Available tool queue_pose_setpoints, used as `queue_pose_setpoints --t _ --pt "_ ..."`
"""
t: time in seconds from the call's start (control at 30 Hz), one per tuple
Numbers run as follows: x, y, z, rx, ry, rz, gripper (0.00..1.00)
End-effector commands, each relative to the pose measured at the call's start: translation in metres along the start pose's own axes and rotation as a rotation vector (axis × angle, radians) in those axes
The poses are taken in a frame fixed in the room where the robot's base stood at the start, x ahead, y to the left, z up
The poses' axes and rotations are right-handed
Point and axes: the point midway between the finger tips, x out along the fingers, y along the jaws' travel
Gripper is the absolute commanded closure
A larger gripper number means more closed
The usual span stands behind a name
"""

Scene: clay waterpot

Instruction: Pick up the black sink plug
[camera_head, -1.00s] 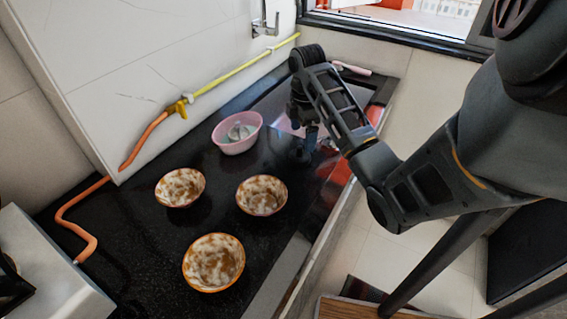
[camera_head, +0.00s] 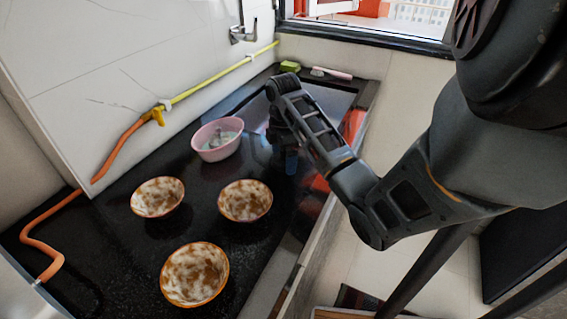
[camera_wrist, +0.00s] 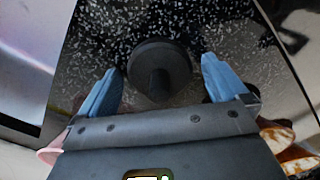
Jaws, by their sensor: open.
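The black sink plug (camera_wrist: 160,66) shows in the wrist view as a dark round disc with a short stem, on the black speckled counter (camera_wrist: 120,30). My gripper (camera_wrist: 158,85) is open, its two blue fingers on either side of the plug's stem, with gaps between. The plug appears just ahead of the fingers; I cannot tell the exact height between them. In the head view my gripper (camera_head: 287,160) is over the counter, right of the pink bowl, and the plug is hidden or too dark to make out there.
A pink bowl (camera_head: 217,152) with something inside stands left of my gripper. Brown-and-white bowls (camera_head: 158,197), (camera_head: 245,201) and (camera_head: 194,274) stand nearer. A yellow and orange hose (camera_head: 115,150) runs along the wall. A green sponge (camera_head: 290,66) lies at the back.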

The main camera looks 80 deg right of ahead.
Motion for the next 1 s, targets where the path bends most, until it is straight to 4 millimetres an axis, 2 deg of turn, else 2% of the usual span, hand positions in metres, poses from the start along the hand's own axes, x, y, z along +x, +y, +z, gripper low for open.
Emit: queue_pose_setpoints --t 0.2,0.77,1.0 --pt "0.0005 0.0001 -0.0003 -0.001 0.000 0.001 0.02" --pt "0.0003 0.0002 -0.0002 -0.001 0.000 0.000 0.56" --pt "-0.0002 0.0003 -0.0002 -0.001 0.000 0.001 0.56"
